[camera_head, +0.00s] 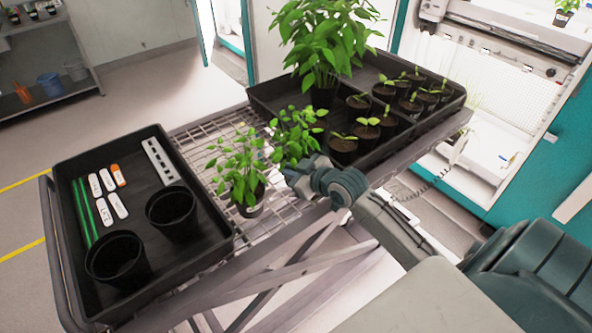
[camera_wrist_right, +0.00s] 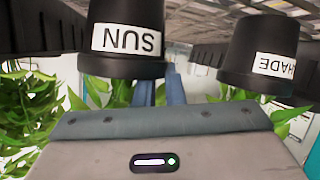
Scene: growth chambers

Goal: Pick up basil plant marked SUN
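In the right wrist view, which shows upside down, a black pot labelled SUN (camera_wrist_right: 125,40) is close in front of my right gripper (camera_wrist_right: 160,88). A second black pot labelled SHADE (camera_wrist_right: 262,58) stands to its right. The fingers are partly hidden by the SUN pot, so I cannot tell whether they touch it. In the head view, my right gripper (camera_head: 292,174) is low beside two leafy plants on the wire cart top. The nearer plant (camera_head: 240,165) shows its pot; the farther plant (camera_head: 298,132) has its pot hidden behind the gripper. No label reads clearly there.
A black tray (camera_head: 222,240) on the left holds two empty pots, labels and green sticks. A black tray (camera_head: 262,98) at the back holds a large leafy plant (camera_head: 322,45) and several seedlings. Bare wire mesh (camera_head: 205,150) lies between the trays.

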